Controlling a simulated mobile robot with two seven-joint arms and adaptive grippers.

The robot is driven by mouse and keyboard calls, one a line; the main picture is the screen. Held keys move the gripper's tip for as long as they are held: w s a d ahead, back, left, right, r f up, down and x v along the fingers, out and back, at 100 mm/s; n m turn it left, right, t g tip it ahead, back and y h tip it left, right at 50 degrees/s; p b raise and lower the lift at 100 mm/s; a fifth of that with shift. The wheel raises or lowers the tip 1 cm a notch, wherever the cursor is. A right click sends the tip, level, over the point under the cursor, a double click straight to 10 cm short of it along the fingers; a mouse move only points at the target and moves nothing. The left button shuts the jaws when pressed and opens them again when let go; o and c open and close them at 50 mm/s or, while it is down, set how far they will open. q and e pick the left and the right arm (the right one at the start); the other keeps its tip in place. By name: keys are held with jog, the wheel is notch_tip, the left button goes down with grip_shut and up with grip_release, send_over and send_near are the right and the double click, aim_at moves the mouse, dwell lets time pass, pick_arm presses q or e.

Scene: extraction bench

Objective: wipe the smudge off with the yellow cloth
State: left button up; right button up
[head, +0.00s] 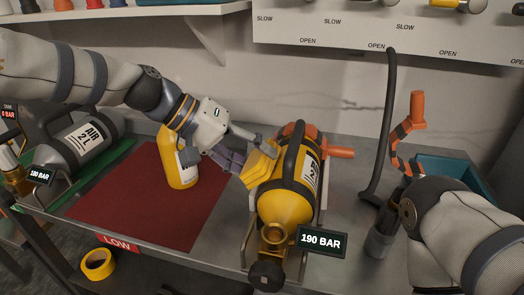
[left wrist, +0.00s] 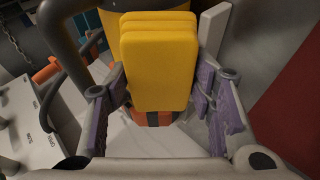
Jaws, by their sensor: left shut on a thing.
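My left gripper (head: 238,155) is shut on the yellow cloth (head: 260,164), a thick folded pad. In the left wrist view, the cloth (left wrist: 158,65) stands between the two purple-padded fingers. In the head view, the cloth is at the left side of the yellow cylinder (head: 285,208), which lies in a cradle on the bench; I cannot tell whether they touch. I cannot make out a smudge; the cloth and gripper hide part of the cylinder's side. My right arm shows at the lower right, with its gripper out of view.
A yellow bottle (head: 180,168) stands on the red mat (head: 120,203), close beside my left gripper. A grey cylinder (head: 80,145) lies at the left. A "190 BAR" sign (head: 321,240) stands in front of the yellow cylinder. A dark hose (head: 385,130) rises at the right. The mat's front is clear.

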aim_at(271, 141)
pick_arm(q)
jog(key=shift+w+a+f, duration=0.1)
jog(key=shift+w+f, duration=0.05)
jog(key=shift+f, duration=0.1)
jog(key=shift+w+d+f+b, duration=0.15)
jog(key=shift+w+d+b, duration=0.05)
jog(key=shift+w+b, duration=0.15)
jog(key=shift+w+d+f+b, duration=0.15)
jog(key=shift+w+b, duration=0.05)
jog(key=shift+w, duration=0.15)
jog(key=shift+w+d+r, duration=0.1)
jog(key=shift+w, duration=0.15)
jog(key=shift+d+r, duration=0.15)
jog(key=shift+r, duration=0.2)
jog(key=shift+s+d+r+p, duration=0.2)
jog(key=shift+d+r+p, duration=0.1)
jog(key=shift+d+r, duration=0.4)
jog(key=shift+s+d+r+p, duration=0.2)
jog(key=shift+d+r+p, duration=0.1)
jog(key=shift+d+r, duration=0.35)
jog(key=shift+w+a+f+b, duration=0.2)
jog(key=shift+w+a+f, duration=0.05)
jog(key=shift+a+f, duration=0.55)
jog(key=shift+w+a+f+b, duration=0.2)
jog(key=shift+a+f, duration=0.35)
jog(key=shift+f, duration=0.35)
pick_arm(e)
jog(key=shift+s+f, duration=0.35)
